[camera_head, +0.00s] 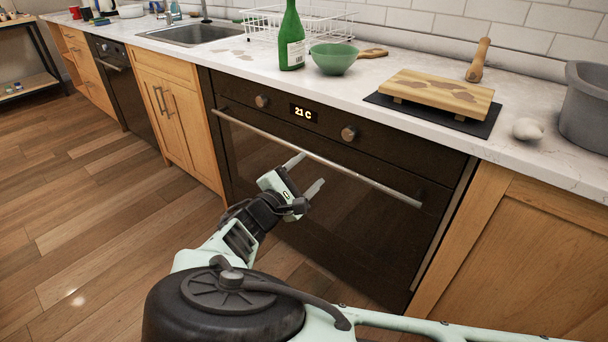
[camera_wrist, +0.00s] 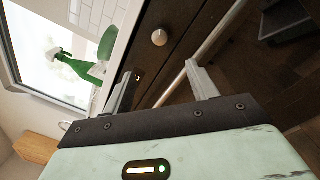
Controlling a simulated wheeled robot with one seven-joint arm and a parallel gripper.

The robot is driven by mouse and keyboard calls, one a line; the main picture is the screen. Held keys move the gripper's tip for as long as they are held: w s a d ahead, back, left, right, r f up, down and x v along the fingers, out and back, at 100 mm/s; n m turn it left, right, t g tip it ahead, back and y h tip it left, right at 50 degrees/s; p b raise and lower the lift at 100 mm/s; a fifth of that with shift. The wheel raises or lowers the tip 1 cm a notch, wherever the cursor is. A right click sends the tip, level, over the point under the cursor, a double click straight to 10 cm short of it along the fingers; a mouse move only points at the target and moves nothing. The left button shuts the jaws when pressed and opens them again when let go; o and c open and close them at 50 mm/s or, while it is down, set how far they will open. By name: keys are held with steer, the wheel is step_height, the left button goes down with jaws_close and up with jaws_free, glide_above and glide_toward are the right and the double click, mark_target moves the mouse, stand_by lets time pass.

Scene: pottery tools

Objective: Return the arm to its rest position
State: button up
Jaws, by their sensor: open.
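My gripper (camera_head: 305,174) is open and empty in front of the dark oven (camera_head: 360,208), below the counter edge. My mint-green arm reaches up to it from the bottom of the head view. In the wrist view my gripper (camera_wrist: 165,88) shows its two fingers spread apart with nothing between them. The oven's long metal handle (camera_head: 320,160) is close to the fingers in the head view. I cannot tell whether they touch it. The handle also shows beyond the right finger in the wrist view (camera_wrist: 172,88).
The white counter (camera_head: 225,62) holds a green bottle (camera_head: 291,38), a green bowl (camera_head: 334,60), a wooden board (camera_head: 436,92) on a dark mat, a garlic-like bulb (camera_head: 528,129) and a grey pot (camera_head: 585,108). A sink (camera_head: 192,35) lies further left. The wooden floor (camera_head: 75,215) at left is clear.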

steer(key=shift+s+a, duration=0.1)
stand_by(0.3)
steer(key=s+d+m+g+y+p, duration=0.3)
steer(key=s+d+m+g+p, duration=0.3)
steer(key=s+d+g, duration=0.5)
steer(key=s+d+r+m+g+y+p, duration=0.1)
steer(key=s+r+m+g+y+p, duration=0.2)
steer(key=s+r+y, duration=0.6)
steer(key=s+r+m+p, duration=0.2)
steer(key=s+r, duration=1)
steer(key=s, duration=0.1)
steer(key=shift+r, duration=0.25)
